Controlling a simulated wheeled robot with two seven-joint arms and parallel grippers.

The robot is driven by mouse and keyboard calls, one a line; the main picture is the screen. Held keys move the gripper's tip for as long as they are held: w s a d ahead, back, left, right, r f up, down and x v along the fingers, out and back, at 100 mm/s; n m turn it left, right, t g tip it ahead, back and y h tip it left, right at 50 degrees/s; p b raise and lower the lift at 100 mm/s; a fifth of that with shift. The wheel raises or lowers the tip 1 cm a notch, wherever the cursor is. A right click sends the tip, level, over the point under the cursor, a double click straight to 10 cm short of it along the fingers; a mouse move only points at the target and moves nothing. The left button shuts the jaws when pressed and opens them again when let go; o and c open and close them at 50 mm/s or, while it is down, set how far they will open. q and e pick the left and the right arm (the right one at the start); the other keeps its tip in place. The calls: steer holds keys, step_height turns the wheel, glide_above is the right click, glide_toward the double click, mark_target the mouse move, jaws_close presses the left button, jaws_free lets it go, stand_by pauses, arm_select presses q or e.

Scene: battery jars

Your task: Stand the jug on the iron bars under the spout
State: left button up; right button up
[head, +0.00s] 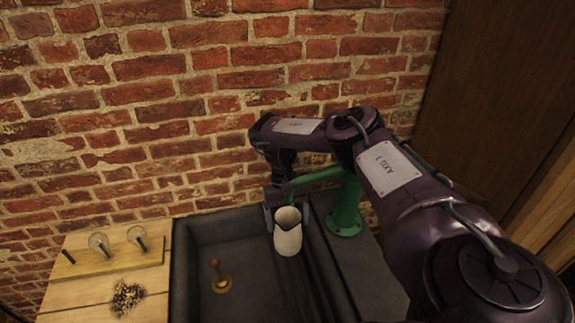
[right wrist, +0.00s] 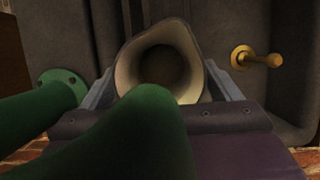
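The cream jug (head: 288,236) is upright, mouth up, over the far end of the dark iron bars (head: 304,285) in the sink. I cannot tell whether its base rests on them. In the right wrist view its open mouth (right wrist: 162,68) faces the camera. My right gripper (head: 286,214) has a finger on each side of the jug near its rim and appears shut on it. The green spout (head: 315,176) reaches from its post to just beside the gripper; its end is hidden there. It also shows large in the right wrist view (right wrist: 140,130). My left gripper is not in view.
A wooden board (head: 105,262) with pegs and glass discs stands on the left counter, by a dark granular pile (head: 127,297). A brick wall (head: 150,110) closes the back.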

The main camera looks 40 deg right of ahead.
mark_target(285, 220)
steer(key=shift+o, duration=0.4)
steer(key=shift+s+f, duration=0.15)
steer(key=shift+f, duration=0.1)
steer(key=shift+r, duration=0.35)
steer(key=v, duration=0.8)
steer(key=shift+r, duration=0.1)
